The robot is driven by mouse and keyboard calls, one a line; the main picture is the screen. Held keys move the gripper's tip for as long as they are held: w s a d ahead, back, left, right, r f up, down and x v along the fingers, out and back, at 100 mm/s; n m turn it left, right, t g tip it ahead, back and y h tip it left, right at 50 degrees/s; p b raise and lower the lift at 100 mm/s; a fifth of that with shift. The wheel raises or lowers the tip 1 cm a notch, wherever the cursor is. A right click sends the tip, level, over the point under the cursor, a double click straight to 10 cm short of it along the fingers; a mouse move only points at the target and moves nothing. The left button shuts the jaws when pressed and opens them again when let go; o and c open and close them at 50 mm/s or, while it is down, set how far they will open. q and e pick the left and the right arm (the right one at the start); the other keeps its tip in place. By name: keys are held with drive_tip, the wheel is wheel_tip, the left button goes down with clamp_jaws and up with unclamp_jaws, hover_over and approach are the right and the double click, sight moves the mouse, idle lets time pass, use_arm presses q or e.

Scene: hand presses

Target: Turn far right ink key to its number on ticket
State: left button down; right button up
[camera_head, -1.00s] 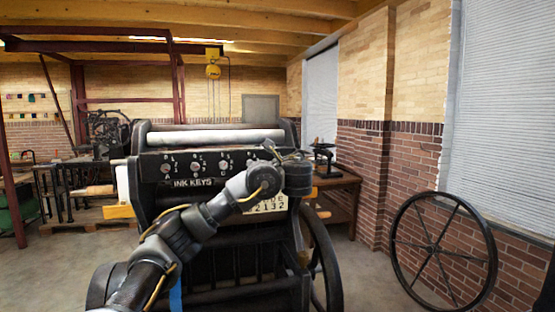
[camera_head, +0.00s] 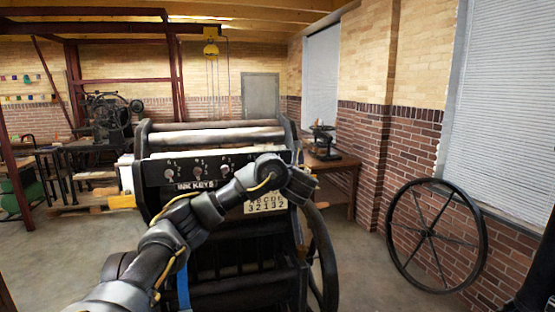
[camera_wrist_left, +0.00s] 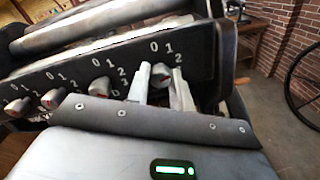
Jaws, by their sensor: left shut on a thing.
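The black ink-key panel (camera_head: 200,168) of the press carries a row of round keys with numbers around them. In the left wrist view the far right ink key (camera_wrist_left: 161,77) sits between the two fingers of my left gripper (camera_wrist_left: 162,70), which is shut on it. The numbers 0, 1 and 2 show around this key; its pointer setting is hard to read. The ticket (camera_head: 265,203) below the panel reads ABCDE over 32132, so 2 under E. In the head view my left wrist hides the right end of the panel. My right gripper is out of view.
Other ink keys (camera_wrist_left: 107,88) stand close to the left of the held one. The press's rollers (camera_head: 215,136) lie above the panel. A spoked wheel (camera_head: 433,237) leans by the brick wall at right, with open floor between.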

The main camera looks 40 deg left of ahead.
use_arm(q)
drive_tip(key=shift+m+p, duration=0.6)
drive_tip(key=shift+m, duration=0.1)
drive_tip(key=c, duration=1.2)
unclamp_jaws()
drive_tip(key=shift+c, duration=0.2)
drive_tip(key=shift+d, duration=0.15)
